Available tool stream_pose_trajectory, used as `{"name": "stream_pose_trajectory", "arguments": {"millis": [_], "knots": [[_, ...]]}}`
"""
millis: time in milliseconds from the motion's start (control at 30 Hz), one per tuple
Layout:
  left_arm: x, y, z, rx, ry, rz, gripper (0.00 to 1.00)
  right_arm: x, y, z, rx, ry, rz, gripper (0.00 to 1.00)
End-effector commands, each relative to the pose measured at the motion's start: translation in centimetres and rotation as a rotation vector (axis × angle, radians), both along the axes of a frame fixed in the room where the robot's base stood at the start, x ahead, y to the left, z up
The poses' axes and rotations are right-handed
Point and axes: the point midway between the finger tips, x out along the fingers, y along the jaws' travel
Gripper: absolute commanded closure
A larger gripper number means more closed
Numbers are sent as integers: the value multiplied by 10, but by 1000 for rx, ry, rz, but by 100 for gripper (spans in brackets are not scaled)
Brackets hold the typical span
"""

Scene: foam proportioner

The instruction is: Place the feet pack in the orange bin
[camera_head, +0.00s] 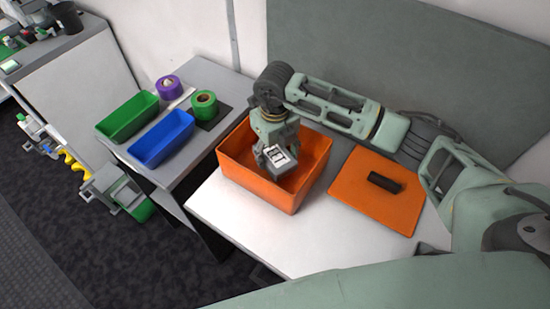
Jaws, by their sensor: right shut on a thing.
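My right gripper (275,150) points down over the orange bin (291,196), inside its outline in the camera_head view. It is shut on a small pack with a white and dark face, the feet pack (278,157). The pack is tilted and sits around the height of the bin's rim; I cannot tell whether it touches the bin. Part of the pack is hidden by the fingers. The bin is open-topped and stands on a white table. My left gripper is not in view.
An orange mat (372,208) with a black block (385,183) lies right of the bin. A blue bin (161,140), a green bin (127,117), a purple roll (169,88) and a green roll (204,104) stand to the left. The white table's front (262,240) is clear.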

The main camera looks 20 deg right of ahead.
Motion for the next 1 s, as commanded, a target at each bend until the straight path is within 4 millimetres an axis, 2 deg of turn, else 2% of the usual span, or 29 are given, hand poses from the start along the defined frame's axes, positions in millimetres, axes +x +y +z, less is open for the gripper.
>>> {"name": "stream_pose_trajectory", "arguments": {"millis": [233, 600, 633, 800, 1000], "knots": [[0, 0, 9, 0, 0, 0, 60, -1, 0, -31, -2, 3, 0, 73], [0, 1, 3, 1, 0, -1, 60, 0, 0, -38, -1, 0, 2, 73], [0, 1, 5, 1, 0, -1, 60, 0, 0, -37, -1, 1, 2, 39], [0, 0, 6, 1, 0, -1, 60, 0, 0, -36, -1, 1, 2, 24], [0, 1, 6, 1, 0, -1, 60, 0, 0, -36, -1, 1, 2, 23]]}}
